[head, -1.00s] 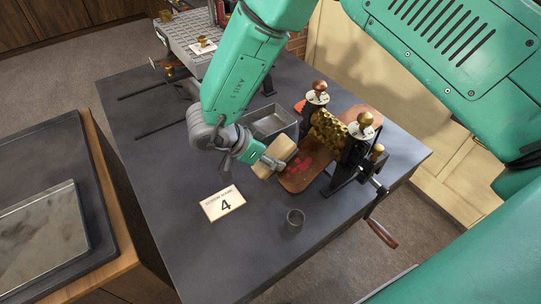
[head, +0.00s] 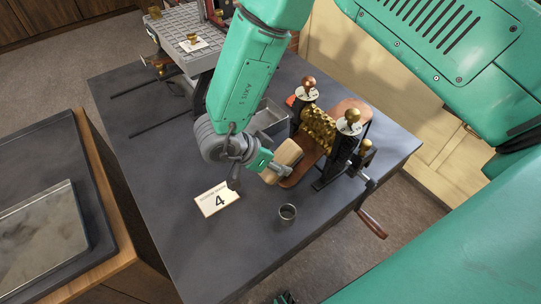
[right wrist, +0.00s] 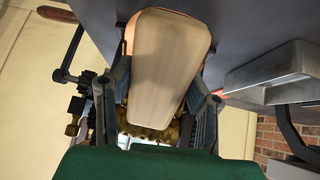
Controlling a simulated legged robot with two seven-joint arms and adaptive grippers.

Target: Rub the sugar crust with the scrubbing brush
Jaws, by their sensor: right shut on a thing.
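My right gripper (head: 268,174) is shut on the scrubbing brush, a pale wooden block (head: 282,161). In the right wrist view the brush (right wrist: 168,60) sits between both fingers, its broad wooden back facing the camera. Its bristles are not visible. The brush is over the near left end of the brown board (head: 303,167) of the roller machine. The red sugar crust is hidden behind the brush and gripper in the head view. I cannot tell whether the brush touches it. My left gripper is not recognisable in any view.
Brass patterned rollers (head: 318,128) with knobbed posts and a crank (head: 372,223) stand just right of the brush. A metal tray (head: 268,119) is behind, a small metal cup (head: 287,213) in front.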

